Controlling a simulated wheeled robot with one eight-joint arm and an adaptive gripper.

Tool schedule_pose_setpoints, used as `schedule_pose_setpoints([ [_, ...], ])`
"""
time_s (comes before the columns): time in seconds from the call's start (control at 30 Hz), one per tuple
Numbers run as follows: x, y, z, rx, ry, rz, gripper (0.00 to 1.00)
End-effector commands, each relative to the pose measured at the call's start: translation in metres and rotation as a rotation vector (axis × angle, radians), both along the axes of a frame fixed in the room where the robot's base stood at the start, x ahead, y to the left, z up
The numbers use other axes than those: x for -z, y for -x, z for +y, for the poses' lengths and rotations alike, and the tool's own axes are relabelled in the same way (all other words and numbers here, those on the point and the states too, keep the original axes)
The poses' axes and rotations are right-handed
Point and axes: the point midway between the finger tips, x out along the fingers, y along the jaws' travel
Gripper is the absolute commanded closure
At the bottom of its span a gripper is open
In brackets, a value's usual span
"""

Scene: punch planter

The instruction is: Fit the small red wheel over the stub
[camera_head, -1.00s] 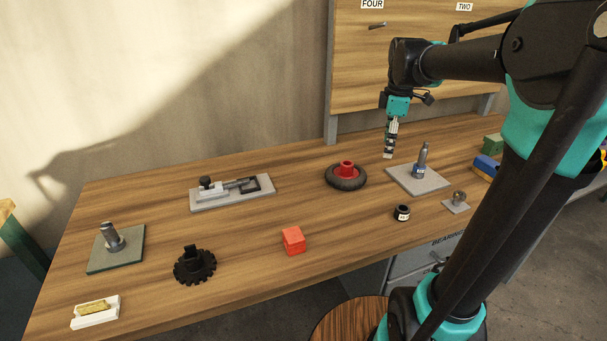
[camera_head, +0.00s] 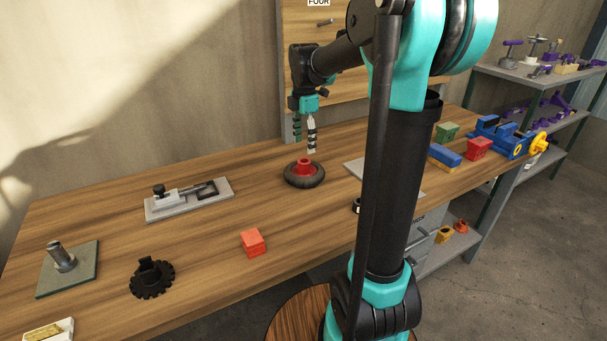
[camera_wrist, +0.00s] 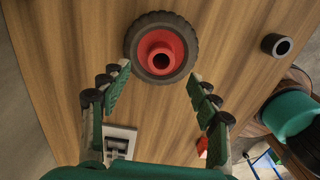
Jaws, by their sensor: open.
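The small red wheel (camera_head: 304,168) has a red hub and a black tyre and lies flat on the bench. In the wrist view the wheel (camera_wrist: 162,47) sits just beyond and between my fingertips, its hub hole facing the camera. My gripper (camera_head: 305,142) points down above the wheel, open and empty; it also shows in the wrist view (camera_wrist: 159,75). A grey post (camera_head: 61,257) stands upright on a green plate at the left. A grey plate (camera_head: 356,167) lies right of the wheel; my arm hides its post. I cannot tell which post is the stub.
A grey clamp fixture (camera_head: 188,199) lies left of the wheel. A red block (camera_head: 252,242) and a black toothed part (camera_head: 151,279) lie nearer the front edge. A black ring (camera_wrist: 277,45) lies near the wheel. Blue and green blocks and a blue vise (camera_head: 503,137) are at right.

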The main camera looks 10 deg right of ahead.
Motion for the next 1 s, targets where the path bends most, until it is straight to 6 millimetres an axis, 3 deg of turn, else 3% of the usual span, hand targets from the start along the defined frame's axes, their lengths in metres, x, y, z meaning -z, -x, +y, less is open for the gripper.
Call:
schedule_pose_setpoints([
  [0.27, 0.020, 0.000, 0.000, 0.000, 0.000, 0.000, 0.38],
  [0.6, 0.063, 0.002, 0.002, 0.001, 0.000, 0.000, 0.38],
  [0.9, 0.067, 0.002, 0.002, 0.001, 0.000, 0.000, 0.38],
  [1.0, 0.067, 0.002, 0.002, 0.001, 0.000, 0.000, 0.51],
])
